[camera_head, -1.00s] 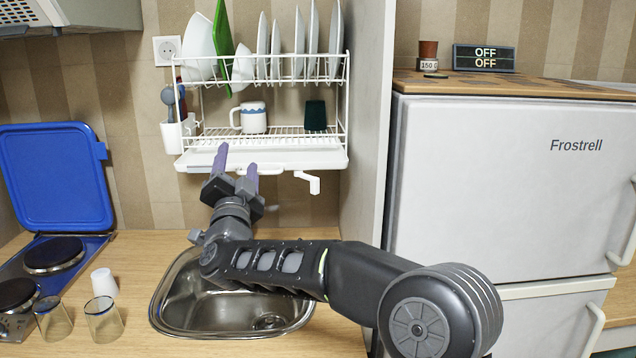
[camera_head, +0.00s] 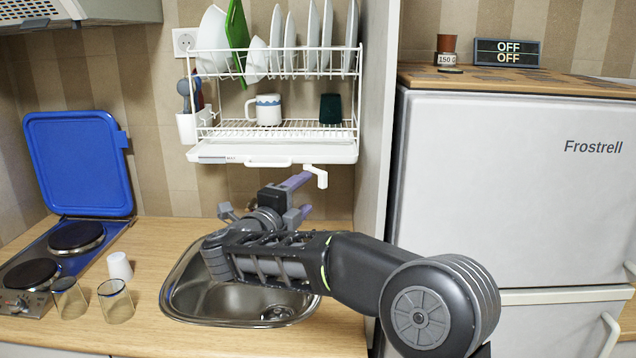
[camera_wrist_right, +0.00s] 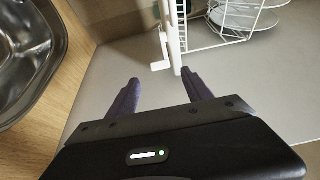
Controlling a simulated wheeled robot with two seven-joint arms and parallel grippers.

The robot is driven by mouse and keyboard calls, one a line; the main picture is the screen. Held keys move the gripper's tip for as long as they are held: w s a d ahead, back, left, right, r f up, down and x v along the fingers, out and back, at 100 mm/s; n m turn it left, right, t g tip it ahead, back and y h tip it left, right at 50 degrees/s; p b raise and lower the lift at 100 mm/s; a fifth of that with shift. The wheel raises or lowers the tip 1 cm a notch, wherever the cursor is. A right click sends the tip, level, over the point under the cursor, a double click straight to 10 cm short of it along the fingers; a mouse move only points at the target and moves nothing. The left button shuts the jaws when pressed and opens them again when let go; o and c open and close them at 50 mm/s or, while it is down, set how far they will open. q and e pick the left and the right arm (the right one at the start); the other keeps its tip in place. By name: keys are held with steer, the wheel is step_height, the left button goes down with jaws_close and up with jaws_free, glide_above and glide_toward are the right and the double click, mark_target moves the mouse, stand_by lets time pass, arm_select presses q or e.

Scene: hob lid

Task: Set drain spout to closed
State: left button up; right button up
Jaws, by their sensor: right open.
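The white drain spout (camera_head: 317,177) hangs under the right end of the dish rack's drip tray (camera_head: 230,152). In the right wrist view the spout (camera_wrist_right: 161,65) lies ahead of the fingertips, a little left of the middle between them. My right gripper (camera_head: 305,194) is open and empty, just below and beside the spout in the head view. It also shows in the right wrist view (camera_wrist_right: 160,80), with its two purple fingers apart. I cannot tell whether a finger touches the spout. My left gripper is not in view.
A metal sink (camera_head: 190,300) lies below my right arm. A side panel (camera_head: 380,130) stands close to the right of the rack. Two glasses (camera_head: 115,300), a white cup (camera_head: 119,266) and a hob with its blue lid (camera_head: 80,165) raised are at left.

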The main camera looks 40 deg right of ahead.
mark_target(321, 182)
steer(key=p+x, duration=0.3)
steer(key=x, duration=0.4)
steer(key=shift+d, duration=0.15)
steer(key=shift+c, duration=0.6)
jaws_close()
